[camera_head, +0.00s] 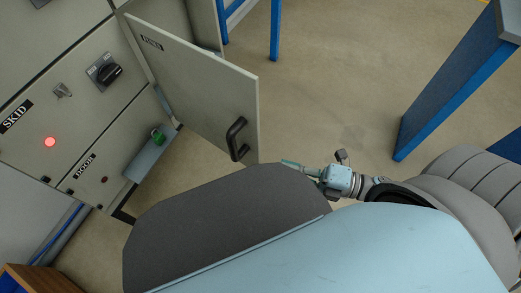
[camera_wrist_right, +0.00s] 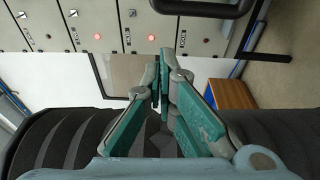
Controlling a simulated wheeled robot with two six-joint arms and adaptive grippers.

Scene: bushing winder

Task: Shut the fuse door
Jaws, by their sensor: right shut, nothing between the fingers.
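The fuse door (camera_head: 195,85) is a pale grey panel with a label near its top left corner. It stands swung open from the cabinet, out over the floor. Its black handle (camera_head: 236,138) is near the free edge. My right gripper (camera_head: 290,164) is just right of the door's lower free corner, apart from the handle. Its teal fingers are shut and empty in the right wrist view (camera_wrist_right: 162,62). A black bar that looks like the handle (camera_wrist_right: 200,8) crosses the top of that view, beyond the fingertips. My left gripper is not in view.
The grey cabinet (camera_head: 75,95) has a black rotary switch (camera_head: 109,73), a lit red lamp (camera_head: 50,142) and a small ledge with a green item (camera_head: 157,136). A blue-legged table (camera_head: 445,90) stands at right. The floor between door and table is clear.

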